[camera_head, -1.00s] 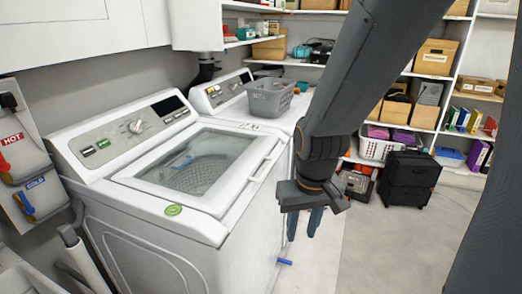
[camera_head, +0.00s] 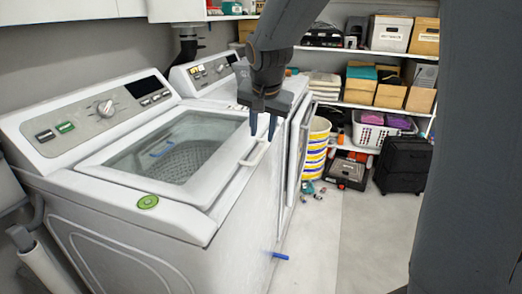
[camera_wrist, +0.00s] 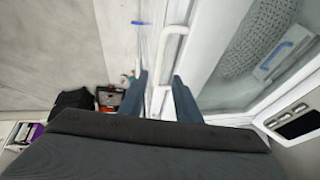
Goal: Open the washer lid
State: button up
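The white washer (camera_head: 185,215) stands at the left in the head view. Its lid (camera_head: 205,195) is shut flat, with a glass window showing the drum and a blue item inside. The white lid handle (camera_head: 257,152) is on the lid's right edge; it also shows in the wrist view (camera_wrist: 161,42). My gripper (camera_head: 263,126) is open and points down just above the far end of the handle. In the wrist view my gripper (camera_wrist: 160,88) has its fingers apart, with the handle bar appearing between them. I cannot tell whether they touch it.
A second white machine (camera_head: 205,75) stands beyond the washer, with a white panel (camera_head: 299,145) at its front. A yellow-striped bin (camera_head: 316,150), a black case (camera_head: 403,165) and loaded shelves are behind. A blue clip (camera_head: 280,256) is low by the washer's front.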

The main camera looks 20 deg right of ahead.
aim_at(261, 150)
jog(key=shift+p+x, duration=0.35)
jog(key=shift+x, duration=3.15)
jog(key=shift+s, duration=0.1)
grip_shut()
